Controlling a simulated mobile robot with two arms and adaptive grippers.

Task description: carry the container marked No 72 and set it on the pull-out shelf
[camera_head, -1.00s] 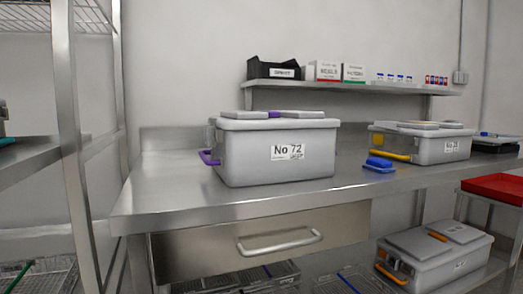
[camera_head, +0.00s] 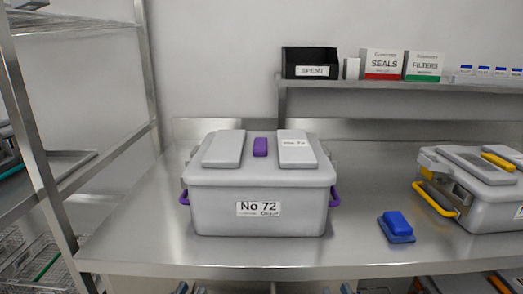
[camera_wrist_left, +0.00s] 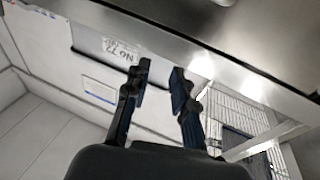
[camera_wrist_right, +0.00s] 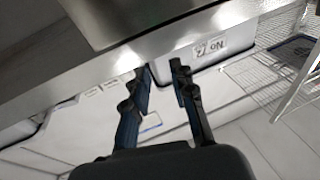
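The No 72 container (camera_head: 258,196) is a grey lidded box standing upright on the steel worktop (camera_head: 350,180) in the head view. It has a purple handle at each side and a purple latch on its lid. My left gripper (camera_wrist_left: 160,75) and right gripper (camera_wrist_right: 160,71) are open and empty, apart from the container, by the worktop's front edge. Neither shows in the head view. I cannot make out a pull-out shelf now.
A blue block (camera_head: 396,226) lies right of the container, and a similar box with yellow handles (camera_head: 480,190) stands further right. A wall shelf (camera_head: 400,83) holds a black bin (camera_head: 309,62) and cartons. A wire rack (camera_head: 40,150) stands at left.

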